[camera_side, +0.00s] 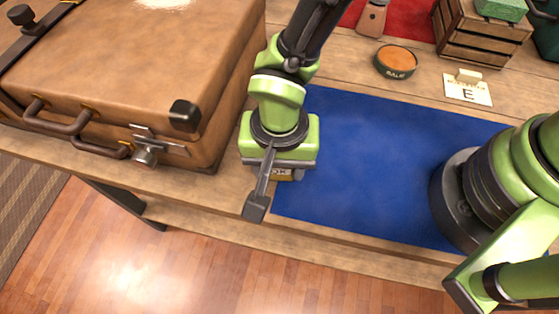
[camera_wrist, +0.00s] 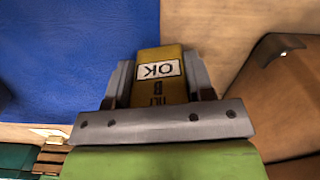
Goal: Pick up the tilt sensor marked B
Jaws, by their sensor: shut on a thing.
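The tilt sensor marked B is a small yellow block (camera_wrist: 172,94) with a white OK label and dark lettering with a B, seen in the wrist view. My gripper (camera_wrist: 160,80) is shut on it, with one grey finger on each side. In the side view, my gripper (camera_side: 279,165) points down near the left edge of the blue mat, beside the suitcase. Only a bit of the sensor (camera_side: 283,174) shows below it there; the rest is hidden. I cannot tell whether the sensor touches the surface.
A brown suitcase (camera_side: 140,65) stands close on the left. The blue mat (camera_side: 385,165) is clear to the right. Behind it are a round tin (camera_side: 396,62), a card marked E (camera_side: 467,92) and a wooden crate (camera_side: 480,38). The table's front edge is near.

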